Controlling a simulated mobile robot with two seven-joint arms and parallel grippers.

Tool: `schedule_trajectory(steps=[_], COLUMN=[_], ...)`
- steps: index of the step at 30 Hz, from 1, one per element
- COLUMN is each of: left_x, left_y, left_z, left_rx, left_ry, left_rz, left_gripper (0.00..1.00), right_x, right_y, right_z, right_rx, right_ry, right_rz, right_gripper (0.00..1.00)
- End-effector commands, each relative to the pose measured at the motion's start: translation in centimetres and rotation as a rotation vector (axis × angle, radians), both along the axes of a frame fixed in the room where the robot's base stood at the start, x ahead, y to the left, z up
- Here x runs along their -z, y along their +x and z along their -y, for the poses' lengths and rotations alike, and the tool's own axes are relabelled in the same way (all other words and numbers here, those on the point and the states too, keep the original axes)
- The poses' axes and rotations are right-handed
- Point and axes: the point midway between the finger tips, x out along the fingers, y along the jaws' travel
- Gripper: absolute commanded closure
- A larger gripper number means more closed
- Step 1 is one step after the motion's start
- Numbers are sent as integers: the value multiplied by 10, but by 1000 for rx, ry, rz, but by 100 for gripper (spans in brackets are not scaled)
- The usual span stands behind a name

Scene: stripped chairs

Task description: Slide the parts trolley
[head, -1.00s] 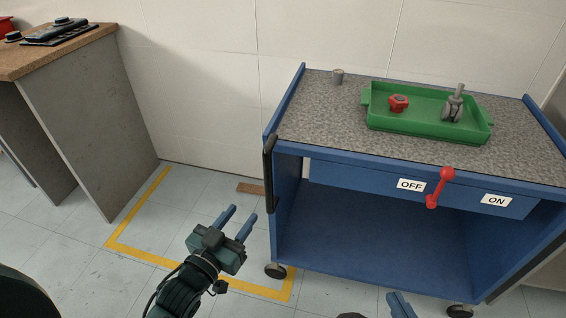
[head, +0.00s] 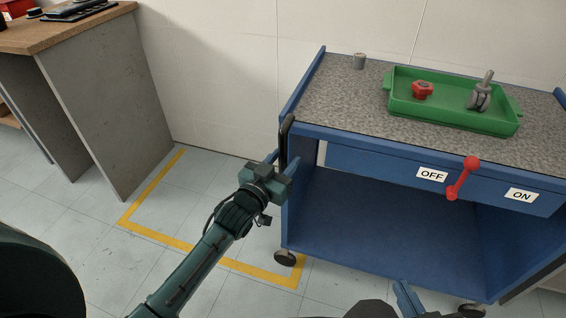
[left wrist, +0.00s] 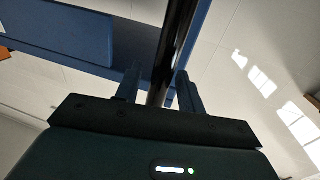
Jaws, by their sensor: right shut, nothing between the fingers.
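The blue parts trolley (head: 390,226) has a speckled grey top and stands right of a yellow floor outline (head: 190,247). Its black upright handle (head: 287,143) is on the left front edge. My left gripper (head: 283,166) is at this handle. In the left wrist view, the handle (left wrist: 174,50) runs between the two separated fingers of the left gripper (left wrist: 158,90), with a gap on the left finger's side. My right gripper (head: 404,298) shows only partly at the bottom edge, empty and shut, in front of the trolley.
A green tray (head: 440,115) holds a red knob (head: 422,91) and a grey caster (head: 481,95). A red lever (head: 462,178) sits between OFF and ON labels. A workbench (head: 105,100) stands left; the outlined floor is clear.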

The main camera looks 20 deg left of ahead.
Motion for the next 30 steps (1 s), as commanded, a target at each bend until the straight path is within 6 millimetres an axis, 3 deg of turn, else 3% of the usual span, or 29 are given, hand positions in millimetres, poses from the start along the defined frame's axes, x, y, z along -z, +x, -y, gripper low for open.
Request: schedule_trajectory(steps=[8, 22, 30], left_x=[0, 0, 0], left_y=[1, 1, 1], left_z=[0, 0, 0], left_rx=[0, 0, 0], left_ry=[0, 0, 0], left_rz=[-1, -1, -1], left_gripper=[61, 99, 100], right_x=[0, 0, 1], right_y=[0, 0, 0], right_z=[0, -1, -1], right_rx=[-2, -4, -4], right_ry=[0, 0, 0], right_rz=[5, 3, 3], right_gripper=[100, 100, 100])
